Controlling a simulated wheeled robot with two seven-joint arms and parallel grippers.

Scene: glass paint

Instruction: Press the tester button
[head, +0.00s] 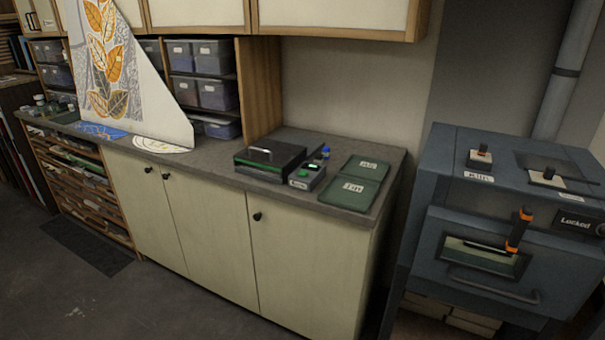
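A small grey box (307,177) that looks like the tester sits on the dark counter, with a pale label on its front. A small bright green spot (313,166) shows on its top; I cannot tell whether it is a button or a light. Its lettering is too small to read surely. A black case with a green band (269,163) stands directly to its left. Neither of my grippers shows in the head view.
Two green labelled mats (349,192) lie right of the box, and a small blue-topped item (326,152) stands behind it. A blue-grey kiln (470,215) with an orange-black handle (519,230) and a "Locked" display stands right. Floor in front is clear.

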